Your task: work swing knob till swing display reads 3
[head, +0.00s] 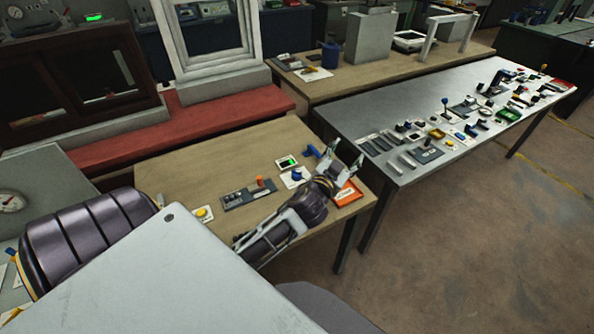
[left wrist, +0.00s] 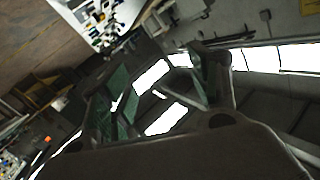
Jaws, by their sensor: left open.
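On the wooden table, a small display (head: 288,162) with a green screen sits beside a blue knob (head: 297,175) on a white plate. Its reading is too small to make out, and no swing label is legible. A second blue knob or handle (head: 312,151) stands behind and to the right, close to my left gripper. My left gripper (head: 345,156) is open and empty, raised above the right end of the table, its fingers pointing up and away. Its open fingers also show in the left wrist view (left wrist: 162,75), with no knob between them. My right gripper is not in view.
A grey switch panel (head: 235,199) with an orange knob (head: 260,182) and a yellow button (head: 203,213) lie left of the blue knob. An orange box (head: 347,194) lies at the right edge. A grey table (head: 385,172) with many small parts stands to the right.

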